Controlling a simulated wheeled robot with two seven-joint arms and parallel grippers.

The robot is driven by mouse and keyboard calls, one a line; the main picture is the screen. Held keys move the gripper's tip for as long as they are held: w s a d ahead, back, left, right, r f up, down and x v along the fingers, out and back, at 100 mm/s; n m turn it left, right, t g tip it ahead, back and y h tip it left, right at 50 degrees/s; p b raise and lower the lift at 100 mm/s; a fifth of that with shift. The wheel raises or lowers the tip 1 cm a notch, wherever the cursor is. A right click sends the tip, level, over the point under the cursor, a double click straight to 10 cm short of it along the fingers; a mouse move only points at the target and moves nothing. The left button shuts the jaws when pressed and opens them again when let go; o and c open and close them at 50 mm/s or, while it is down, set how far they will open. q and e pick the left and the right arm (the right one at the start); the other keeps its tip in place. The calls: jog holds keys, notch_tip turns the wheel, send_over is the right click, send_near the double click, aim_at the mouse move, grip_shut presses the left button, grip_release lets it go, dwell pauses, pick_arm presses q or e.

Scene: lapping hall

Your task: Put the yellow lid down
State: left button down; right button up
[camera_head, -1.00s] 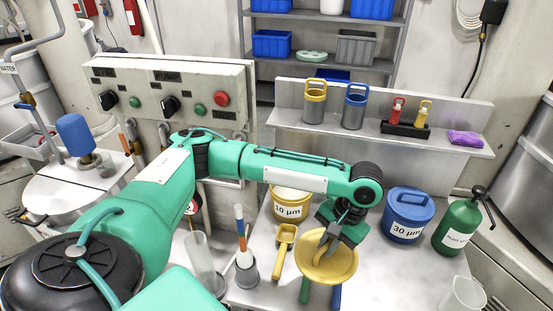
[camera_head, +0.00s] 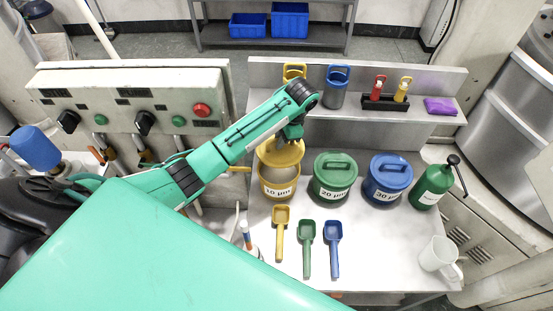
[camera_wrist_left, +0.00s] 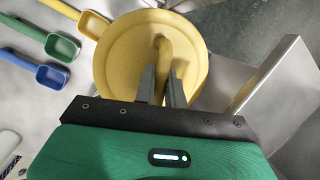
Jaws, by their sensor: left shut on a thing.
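My left gripper (camera_head: 291,138) is shut on the handle of the yellow lid (camera_head: 283,155), which shows just behind the yellow 10 µm tub (camera_head: 279,191). The tub stands uncovered, with pale contents showing. The lid overlaps the tub's back rim in the head view; I cannot tell whether it touches the tub or the table. In the left wrist view the lid (camera_wrist_left: 120,60) is a round disc with its handle between my fingers (camera_wrist_left: 161,85). The wrist view hides the tub. My right gripper is not in view.
Green (camera_head: 335,179) and blue (camera_head: 387,180) lidded tubs stand to the right. Yellow (camera_head: 280,232), green (camera_head: 306,248) and blue (camera_head: 333,248) scoops lie in front. A raised shelf (camera_head: 435,116) runs behind. The table's right front is clear apart from a jug (camera_head: 440,258).

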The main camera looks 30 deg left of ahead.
pick_arm(q)
jog(key=shift+f, duration=0.4)
jog(key=b+x, duration=0.2)
jog(key=x, duration=0.1)
jog(key=shift+w+d, duration=0.15)
jog(key=shift+d, duration=0.1)
jog(key=shift+p+x, duration=0.8)
jog(key=shift+p, duration=0.05)
notch_tip(320, 180, down, 5)
jog(key=shift+w+d+f+p, duration=0.1)
jog(key=shift+d+p, duration=0.05)
jog(key=shift+p, duration=0.55)
jog(key=c, duration=1.5)
grip_release()
